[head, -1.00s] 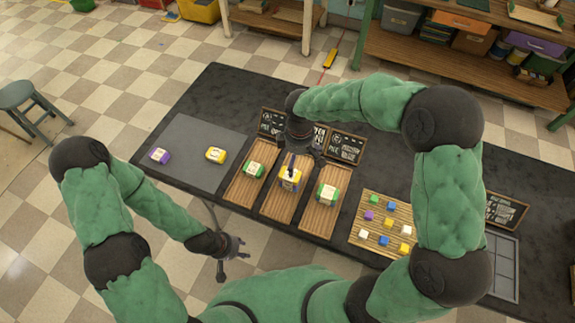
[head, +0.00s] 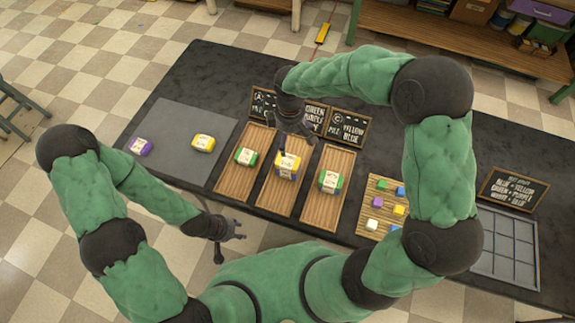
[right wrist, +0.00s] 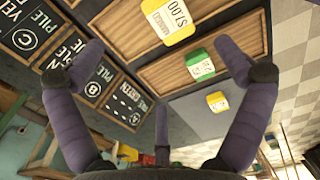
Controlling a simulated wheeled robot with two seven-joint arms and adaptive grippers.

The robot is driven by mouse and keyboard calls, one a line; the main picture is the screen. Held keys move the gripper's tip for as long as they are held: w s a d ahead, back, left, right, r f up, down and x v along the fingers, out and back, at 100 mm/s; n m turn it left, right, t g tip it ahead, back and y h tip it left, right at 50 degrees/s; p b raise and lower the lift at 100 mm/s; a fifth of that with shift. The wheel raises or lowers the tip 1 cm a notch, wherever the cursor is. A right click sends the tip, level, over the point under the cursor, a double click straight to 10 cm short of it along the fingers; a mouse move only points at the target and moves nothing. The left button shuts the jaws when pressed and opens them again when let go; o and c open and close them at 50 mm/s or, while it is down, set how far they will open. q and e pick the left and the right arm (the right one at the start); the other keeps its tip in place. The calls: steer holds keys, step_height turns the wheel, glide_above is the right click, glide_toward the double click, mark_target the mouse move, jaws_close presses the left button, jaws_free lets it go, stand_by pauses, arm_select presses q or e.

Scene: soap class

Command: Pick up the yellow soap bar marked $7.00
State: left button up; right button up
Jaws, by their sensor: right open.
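The yellow soap bar marked $7.00 (head: 287,166) has a white label and lies on the middle wooden tray (head: 278,194). In the right wrist view the bar (right wrist: 167,22) shows between the spread fingers, with its price readable, and nothing touches it. My right gripper (head: 294,132) is open and empty, just behind the bar toward the signs. My left gripper (head: 231,240) is empty, fingers spread, off the near edge of the table.
Green bars lie on the left (head: 245,157) and right (head: 330,181) trays. Another yellow bar (head: 203,142) and a purple bar (head: 140,146) lie on the grey mat (head: 180,127). Dark signs (head: 348,128) stand behind the trays. Small blocks and a grey divided tray (head: 505,247) are at right.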

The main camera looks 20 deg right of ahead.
steer(key=f, duration=0.1)
steer(key=b, duration=0.2)
glide_above(289, 158)
steer(key=f, duration=0.5)
steer(key=shift+w+d+f, duration=0.1)
steer(key=shift+w+f, duration=0.15)
steer(key=shift+f, duration=0.05)
steer(key=f, duration=0.1)
steer(key=f+b, duration=0.1)
steer(key=f, duration=0.3)
steer(key=shift+s+b, duration=0.25)
steer(key=shift+b, duration=0.05)
steer(key=c, duration=1.2)
